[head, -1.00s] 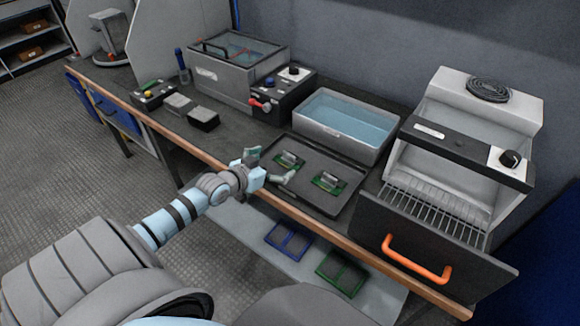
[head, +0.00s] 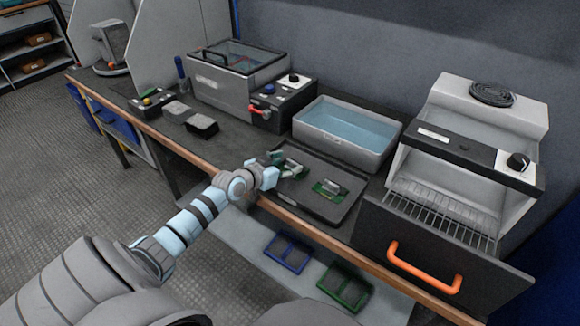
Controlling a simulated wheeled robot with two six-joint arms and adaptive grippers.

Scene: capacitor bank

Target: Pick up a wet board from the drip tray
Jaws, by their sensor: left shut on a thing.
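The dark drip tray (head: 335,206) lies on the bench in front of the water bath. Two green boards with grey parts are at it. The right board (head: 330,189) lies flat in the tray. The left board (head: 291,169) is at the tray's left side, with my left gripper (head: 282,168) shut on it. The gripper's fingers partly cover this board, and I cannot tell whether it is clear of the tray floor. My right gripper is not in view.
A water-filled basin (head: 345,132) stands behind the tray. To the right is an open drying oven with a wire rack (head: 440,210) and an orange-handled door (head: 425,270). A lidded tank (head: 235,80) and black control box (head: 285,100) stand at left. Blue and green frames (head: 289,253) lie below the bench edge.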

